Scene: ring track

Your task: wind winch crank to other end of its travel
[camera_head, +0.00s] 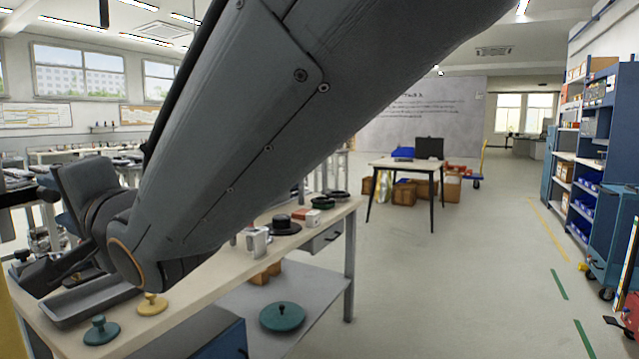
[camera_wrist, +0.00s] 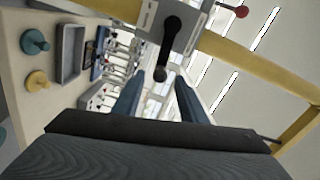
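The winch crank (camera_wrist: 170,42) shows in the wrist view as a black arm with a rounded end, in front of a grey plate (camera_wrist: 148,18) on a yellow frame (camera_wrist: 240,62). My gripper (camera_wrist: 160,80) has two blue fingers standing apart, with nothing held between them. The crank's rounded lower end appears in the gap between the fingertips. I cannot tell how far it is beyond them, and no contact is visible.
A red ball knob (camera_wrist: 241,12) is right of the plate. The workbench (camera_head: 190,325) holds a grey tray (camera_head: 88,300), a teal knobbed disc (camera_head: 102,332) and a yellow one (camera_head: 151,304). A white table (camera_head: 405,166) stands farther back. Floor at centre right is clear.

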